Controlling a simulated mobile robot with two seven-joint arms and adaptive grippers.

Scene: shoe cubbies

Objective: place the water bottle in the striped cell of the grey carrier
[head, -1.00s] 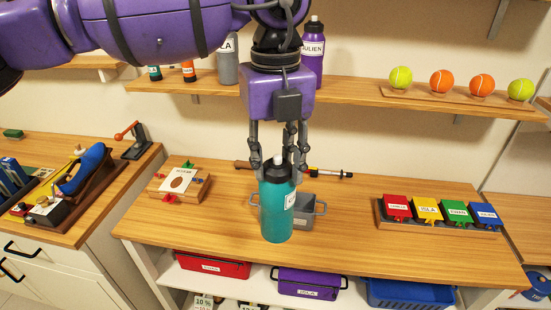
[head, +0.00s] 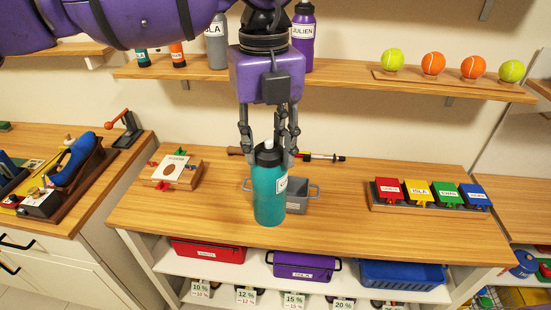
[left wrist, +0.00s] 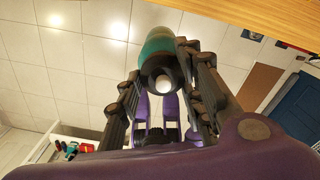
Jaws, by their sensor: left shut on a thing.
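A teal water bottle (head: 270,196) with a dark cap and a white label is held upright in the head view. My left gripper (head: 268,148) is shut on it near the cap, from above. In the left wrist view the bottle (left wrist: 158,52) shows between the fingers. The grey carrier (head: 299,197) stands on the bench behind the bottle, with handles at its sides. The bottle hides much of it, and I cannot make out a striped cell. Whether the bottle's base touches the bench is hard to tell. My right gripper is not in view.
A rack with red, yellow, green and blue boxes (head: 430,194) stands on the bench at right. A wooden puzzle box (head: 175,171) is at left. A shelf (head: 345,86) above bears bottles and balls. Bins (head: 303,266) sit below. The bench front is clear.

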